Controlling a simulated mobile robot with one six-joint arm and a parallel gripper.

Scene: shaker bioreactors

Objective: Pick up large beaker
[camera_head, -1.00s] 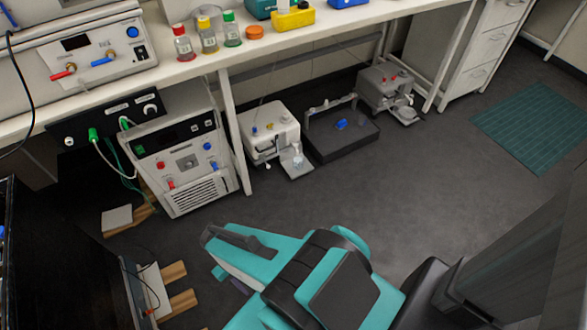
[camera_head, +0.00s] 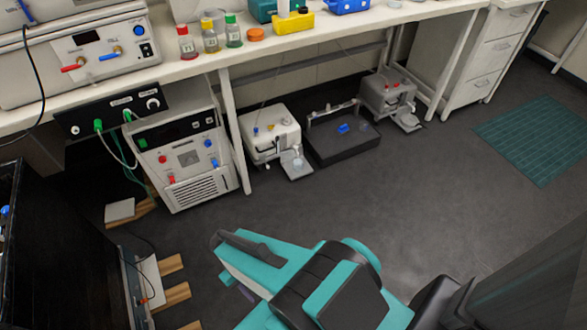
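A greyish vessel (camera_head: 215,17) stands on the bench behind the small capped bottles. It is partly hidden, and I cannot tell whether it is the large beaker. No other beaker is clear in view. My teal and black arm reaches in from the lower right, over the floor and well in front of the bench. Its dark far end, where my gripper (camera_head: 240,248) seems to be, is apart from everything on the bench. The fingers cannot be made out, and nothing is seen held.
The white bench (camera_head: 330,38) carries bottles with red, yellow and green caps (camera_head: 210,38), an orange lid (camera_head: 256,34) and a yellow box (camera_head: 293,23). A white unit (camera_head: 185,160) and several devices stand beneath. Wooden-footed equipment (camera_head: 150,282) is at lower left. The middle floor is clear.

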